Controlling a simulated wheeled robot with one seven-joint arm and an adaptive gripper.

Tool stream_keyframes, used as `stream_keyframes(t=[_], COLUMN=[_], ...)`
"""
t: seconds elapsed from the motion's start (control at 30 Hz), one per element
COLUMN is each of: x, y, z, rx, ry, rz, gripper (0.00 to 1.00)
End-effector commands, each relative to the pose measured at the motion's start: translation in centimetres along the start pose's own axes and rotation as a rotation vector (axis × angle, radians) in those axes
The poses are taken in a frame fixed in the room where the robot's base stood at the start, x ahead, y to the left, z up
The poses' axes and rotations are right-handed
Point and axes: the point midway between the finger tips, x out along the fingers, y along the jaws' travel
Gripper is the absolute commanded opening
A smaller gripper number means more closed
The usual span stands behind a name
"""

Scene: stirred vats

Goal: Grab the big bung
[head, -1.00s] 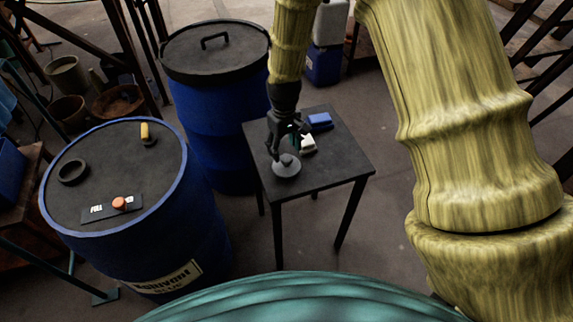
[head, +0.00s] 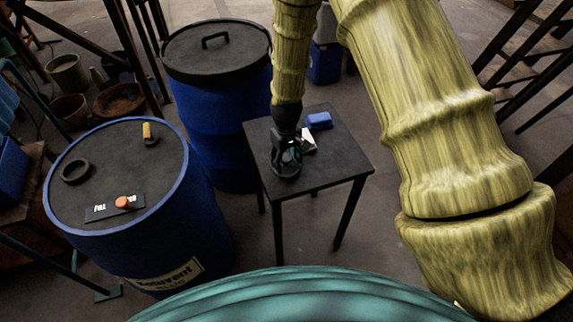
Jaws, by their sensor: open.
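The big bung (head: 285,172) is a dark grey round plug with a knob, near the front left edge of the small dark table (head: 335,177). My gripper (head: 287,160) points down over it, with its open fingers around or just above the knob. The gripper hides most of the bung, and I cannot tell whether the fingers touch it.
A blue block (head: 319,121) and a white item (head: 308,143) lie behind the gripper on the table. A blue drum (head: 140,245) at left carries a dark ring (head: 75,171), an orange cap (head: 122,203) and a yellow-topped piece (head: 148,131). A lidded blue drum (head: 215,130) stands behind.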

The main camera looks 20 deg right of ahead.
Motion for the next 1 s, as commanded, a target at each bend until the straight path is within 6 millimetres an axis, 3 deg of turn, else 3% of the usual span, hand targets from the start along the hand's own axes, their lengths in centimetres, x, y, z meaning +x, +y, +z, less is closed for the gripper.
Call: stream_keyframes(t=[0.13,0.4,0.77,1.0], x=[0.0,0.0,-0.2,-1.7], y=[0.0,0.0,0.0,0.0], z=[0.0,0.0,0.0,0.0], rx=[0.0,0.0,0.0,0.0], ry=[0.0,0.0,0.0,0.001], rz=[0.0,0.0,0.0,0.0], gripper=[0.59,0.1,0.09,0.09])
